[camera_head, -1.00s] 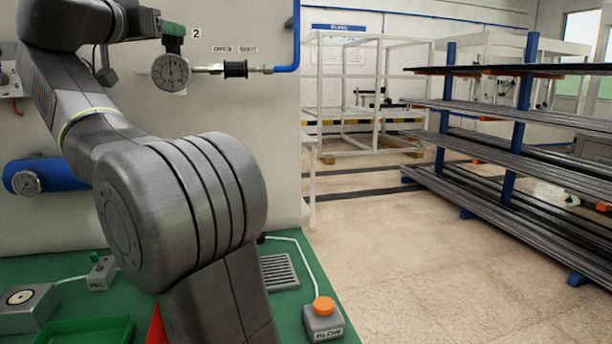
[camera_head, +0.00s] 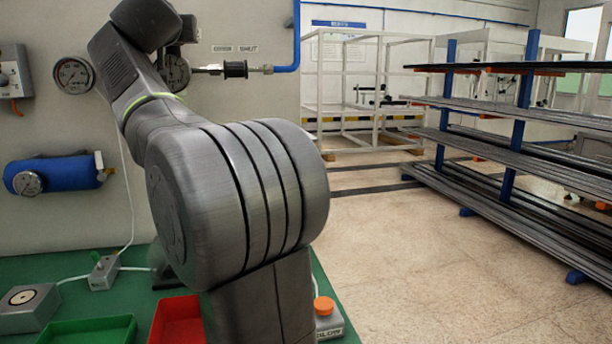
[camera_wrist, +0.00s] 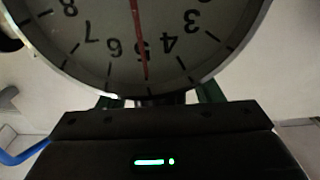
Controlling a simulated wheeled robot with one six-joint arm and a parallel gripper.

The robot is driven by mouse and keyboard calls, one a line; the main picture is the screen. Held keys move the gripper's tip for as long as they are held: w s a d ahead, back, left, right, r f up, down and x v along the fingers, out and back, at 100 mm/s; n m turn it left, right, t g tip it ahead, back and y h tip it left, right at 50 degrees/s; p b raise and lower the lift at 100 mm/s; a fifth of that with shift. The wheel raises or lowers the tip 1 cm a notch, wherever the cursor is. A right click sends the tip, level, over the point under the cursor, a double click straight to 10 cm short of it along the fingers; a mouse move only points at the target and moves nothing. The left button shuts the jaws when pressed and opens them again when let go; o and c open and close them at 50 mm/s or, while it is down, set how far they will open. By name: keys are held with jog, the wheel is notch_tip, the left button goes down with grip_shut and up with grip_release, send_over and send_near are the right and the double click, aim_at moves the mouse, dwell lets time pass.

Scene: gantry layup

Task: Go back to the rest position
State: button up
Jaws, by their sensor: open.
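My gripper shows in the wrist view as a dark body (camera_wrist: 160,122) with a small green light; its fingertips are not clearly visible there. It is open, and I see nothing held in it. A large round dial gauge (camera_wrist: 120,45) with a red needle fills the top of that view, close beyond the gripper body. In the head view my arm is raised and bent, and its upper end covers part of a gauge (camera_head: 178,72) on the wall panel. My gripper is mostly hidden behind the arm there.
The green bench holds a red tray (camera_head: 178,322), a green tray (camera_head: 90,330), a grey box (camera_head: 28,308) and a button box (camera_head: 327,318) partly behind my arm. A gauge (camera_head: 73,75) and a blue cylinder (camera_head: 60,174) are on the panel. Floor to the right is clear before the rack (camera_head: 520,130).

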jog(key=shift+a+r+n+g+y+p, duration=0.1)
jog(key=shift+r+n+g+y+p, duration=0.2)
jog(key=shift+n+y+p, duration=0.65)
jog(key=shift+a+y+p, duration=0.1)
jog(key=shift+y+p, duration=0.45)
jog(key=shift+p, duration=0.55)
jog(key=shift+a+n+g+p, duration=0.1)
jog(key=shift+n+g+p, duration=0.2)
jog(key=shift+p, duration=0.55)
jog(key=y+p, duration=0.1)
jog(key=p, duration=0.3)
jog(key=shift+a+n+g+y+p, duration=0.1)
jog(key=shift+n+g+y+p, duration=0.2)
jog(key=shift+n+p, duration=0.1)
jog(key=shift+f+p, duration=0.25)
jog(key=shift+p, duration=0.45)
jog(key=shift+r, duration=0.1)
